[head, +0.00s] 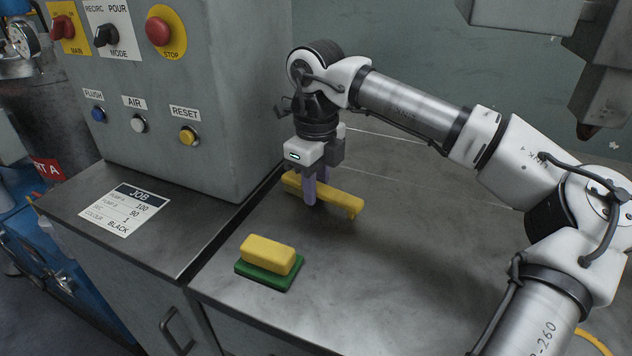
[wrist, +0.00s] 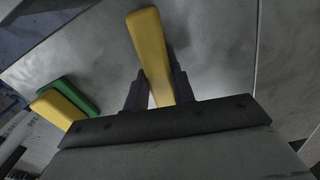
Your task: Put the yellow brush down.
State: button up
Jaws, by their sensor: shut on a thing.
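The yellow brush (head: 338,200) is a long yellow bar with a bent end. In the head view it lies level at or just above the grey metal worktop (head: 350,270); I cannot tell whether it touches. My gripper (head: 314,190) points down over it, its purple fingers shut around its middle. In the wrist view the brush (wrist: 148,50) runs between the two fingers of my gripper (wrist: 155,95), and part of it is hidden by the gripper body. Its bristles cannot be made out.
A yellow block on a green base (head: 268,262) sits near the worktop's front left edge. A grey control cabinet (head: 190,80) with knobs and buttons stands at the left. A job card (head: 125,210) lies before it. The worktop to the right of the brush is clear.

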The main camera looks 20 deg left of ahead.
jog(key=o, duration=0.9)
jog(key=shift+f, duration=0.1)
jog(key=r, duration=1.3)
jog(key=shift+s+d+r+b, duration=0.15)
jog(key=shift+s+r+b, duration=0.1)
jog(key=shift+r+b, duration=0.15)
jog(key=shift+f, duration=0.1)
